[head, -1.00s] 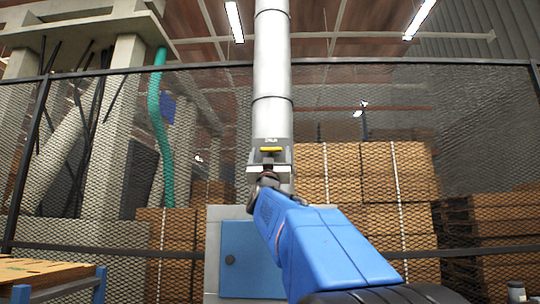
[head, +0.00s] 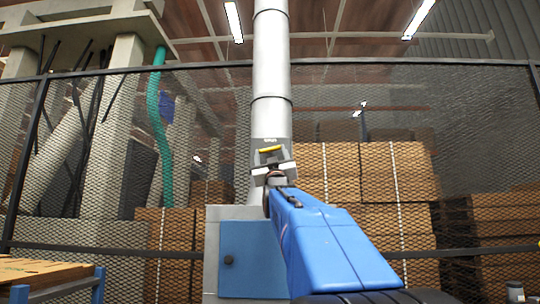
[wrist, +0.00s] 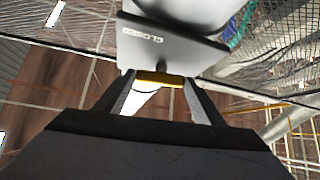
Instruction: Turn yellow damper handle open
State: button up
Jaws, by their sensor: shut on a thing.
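The yellow damper handle (head: 271,149) is on the front of a tall grey duct pipe (head: 271,70), and it is tilted a little, its right end higher. My gripper (head: 272,160) is shut on the handle at the pipe. In the wrist view the handle (wrist: 160,78) lies between the two fingertips of my gripper (wrist: 160,88). A grey plate (wrist: 165,45) beyond it carries the word CLOSED. The middle of the handle's mount is hidden by my gripper.
A grey cabinet with a blue door (head: 250,260) stands below the pipe. A mesh fence (head: 400,110) runs behind, with stacked brown boxes (head: 385,190) beyond it. A wooden-topped table (head: 40,272) is at the lower left.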

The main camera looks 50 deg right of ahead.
jog(key=shift+s+d+r+n+t+y, duration=0.15)
jog(key=shift+n+t+y, duration=0.55)
jog(key=shift+n+y, duration=1.15)
jog(key=shift+s+d+n+t+y, duration=0.15)
jog(key=shift+n+t+y, duration=0.55)
jog(key=shift+n+y, duration=1.15)
jog(key=n+y, duration=0.2)
jog(key=n, duration=0.1)
jog(key=n+y, duration=0.2)
jog(key=n, duration=0.1)
jog(key=shift+s+d+r+g, duration=0.15)
jog(key=shift+s+r+g, duration=0.05)
jog(key=shift+g, duration=0.1)
jog(key=n+y, duration=0.1)
jog(key=n+g+y, duration=0.1)
jog(key=n, duration=0.1)
jog(key=n+g+y, duration=0.1)
jog(key=n, duration=0.1)
jog(key=shift+s+d+r, duration=0.1)
jog(key=shift+r, duration=0.25)
jog(key=shift+r+n+g+y, duration=0.15)
jog(key=shift+n+g+y, duration=0.15)
jog(key=shift+n+g, duration=0.5)
jog(key=shift+r+n+g+y, duration=0.1)
jog(key=shift+n+g+y, duration=0.2)
jog(key=shift+n+g, duration=0.45)
jog(key=o, duration=1.1)
jog(key=shift+c, duration=0.2)
